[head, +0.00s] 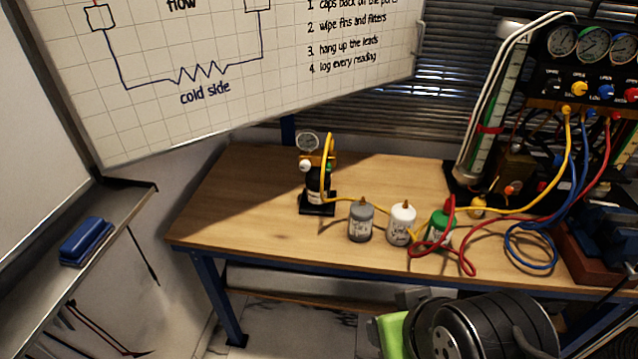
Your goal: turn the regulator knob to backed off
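A small regulator assembly stands upright on the left part of the wooden bench. It has a round white-faced gauge (308,141), a brass body (322,160) and a black base (318,208). A small pale round part (305,165) shows at the front left of the brass body; it may be the regulator knob, but its setting is too small to read. A yellow hose (326,150) runs up to the brass body. I cannot make out my gripper's fingers.
A grey bottle (361,221), a white bottle (402,223) and a green bottle (440,228) stand right of the regulator. Hoses cross the bench (240,215) to a gauge manifold (590,75). The bench left of the regulator is clear. A whiteboard (250,100) hangs close behind.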

